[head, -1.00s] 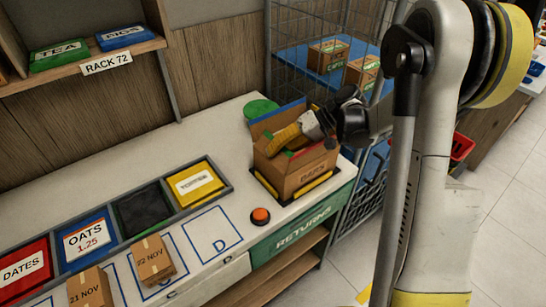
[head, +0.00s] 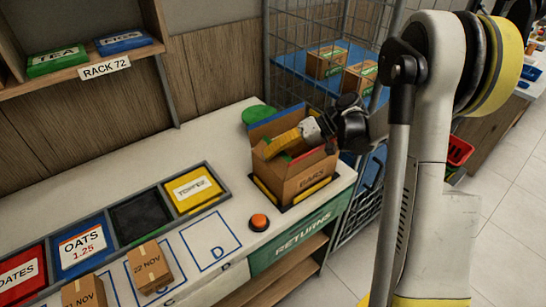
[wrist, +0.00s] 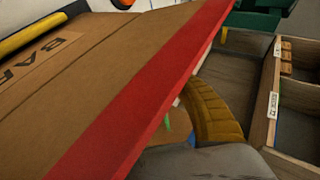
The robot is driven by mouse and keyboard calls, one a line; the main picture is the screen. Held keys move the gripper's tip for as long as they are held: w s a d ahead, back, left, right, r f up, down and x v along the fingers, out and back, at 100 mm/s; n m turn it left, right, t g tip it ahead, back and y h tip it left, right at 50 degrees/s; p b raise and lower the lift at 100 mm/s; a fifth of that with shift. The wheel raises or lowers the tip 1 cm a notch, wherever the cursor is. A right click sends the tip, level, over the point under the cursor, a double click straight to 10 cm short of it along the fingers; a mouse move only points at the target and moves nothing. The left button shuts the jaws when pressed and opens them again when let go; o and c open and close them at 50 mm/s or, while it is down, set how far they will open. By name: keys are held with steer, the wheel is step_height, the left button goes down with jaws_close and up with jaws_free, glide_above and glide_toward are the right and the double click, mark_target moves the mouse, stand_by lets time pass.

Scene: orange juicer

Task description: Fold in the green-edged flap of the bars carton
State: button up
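The bars carton (head: 295,182) stands on the counter's right end, its top open. A blue-edged flap (head: 277,122) stands up at its back. My gripper (head: 280,146), with yellow fingers, reaches in from the right and lies low over the opening. Small green bits show beside and below the fingers; the green-edged flap is mostly hidden, so its angle is unclear. In the wrist view, a red-edged flap (wrist: 150,90) crosses close to the camera and a yellow finger (wrist: 215,112) shows beyond it. Only part of the gripper shows, so its opening is unclear.
An orange button (head: 258,222) and a square marked D lie left of the carton. A yellow bin (head: 193,188) and other bins line the counter. A green round object (head: 259,113) sits behind the carton. A wire cage (head: 315,60) stands behind.

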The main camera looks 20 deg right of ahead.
step_height(320, 180, up, 10)
steer(key=shift+r, duration=0.1)
stand_by(0.4)
steer(key=s+h+p, duration=0.1)
steer(key=h+p, duration=0.1)
steer(key=s+d+n+t+h+p, duration=0.1)
steer(key=h+p, duration=0.1)
steer(key=p, duration=0.1)
steer(key=s+d+h+p, duration=0.1)
steer(key=h+p, duration=0.1)
steer(key=p, duration=0.1)
steer(key=shift+s+d+r+n+t+h, duration=0.2)
steer(key=shift+d+r+n+t+h, duration=0.1)
steer(key=shift+n, duration=0.1)
steer(key=b+x, duration=0.2)
steer(key=x, duration=0.8)
steer(key=shift+a+f, duration=0.1)
steer(key=shift+f, duration=0.15)
